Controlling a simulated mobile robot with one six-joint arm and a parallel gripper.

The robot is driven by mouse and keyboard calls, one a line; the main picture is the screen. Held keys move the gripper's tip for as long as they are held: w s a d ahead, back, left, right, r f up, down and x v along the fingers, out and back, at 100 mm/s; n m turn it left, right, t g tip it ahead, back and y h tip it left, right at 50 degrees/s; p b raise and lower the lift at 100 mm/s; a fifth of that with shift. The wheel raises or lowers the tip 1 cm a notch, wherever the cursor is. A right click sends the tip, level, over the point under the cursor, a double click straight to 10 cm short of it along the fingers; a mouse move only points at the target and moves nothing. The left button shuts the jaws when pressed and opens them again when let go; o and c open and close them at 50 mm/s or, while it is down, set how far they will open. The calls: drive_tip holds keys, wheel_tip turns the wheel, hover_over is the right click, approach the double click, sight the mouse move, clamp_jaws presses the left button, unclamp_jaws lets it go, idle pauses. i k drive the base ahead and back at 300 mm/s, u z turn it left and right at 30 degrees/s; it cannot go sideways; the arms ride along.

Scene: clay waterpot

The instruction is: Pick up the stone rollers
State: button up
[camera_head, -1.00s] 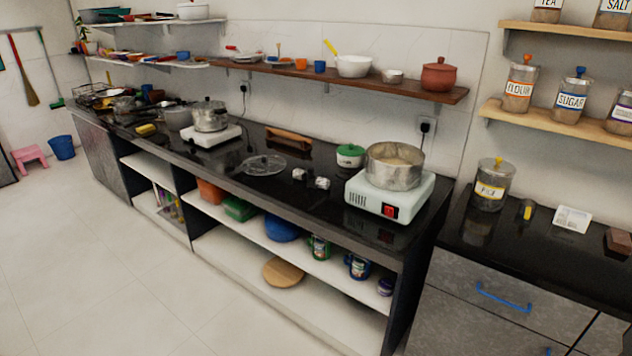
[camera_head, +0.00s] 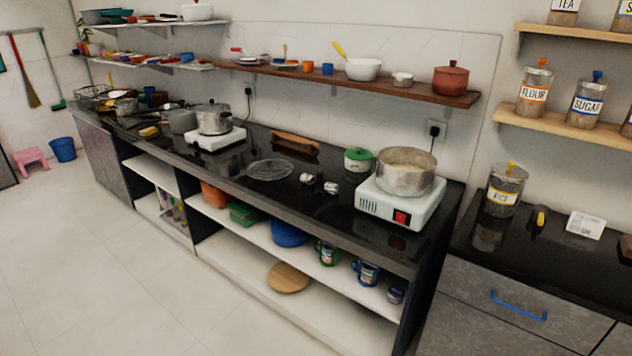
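I cannot clearly pick out stone rollers by shape. Two small whitish-grey pieces, the left one (camera_head: 308,179) and the right one (camera_head: 331,187), sit close together on the black counter, left of the white stove. They are too small to tell what they are. A long brown piece (camera_head: 295,143) lies at the back of the counter near the wall; it is also unclear. My gripper is not in view.
The counter (camera_head: 232,177) also holds a round wire rack (camera_head: 270,170), a green-lidded pot (camera_head: 358,159) and a white stove (camera_head: 402,205) with a metal pot (camera_head: 405,172). A wall shelf (camera_head: 425,90) hangs above. The floor (camera_head: 110,270) in front is clear.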

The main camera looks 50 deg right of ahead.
sight(330, 188)
drive_tip(key=z, duration=0.3)
drive_tip(key=i, duration=1.55)
drive_tip(key=u, duration=0.35)
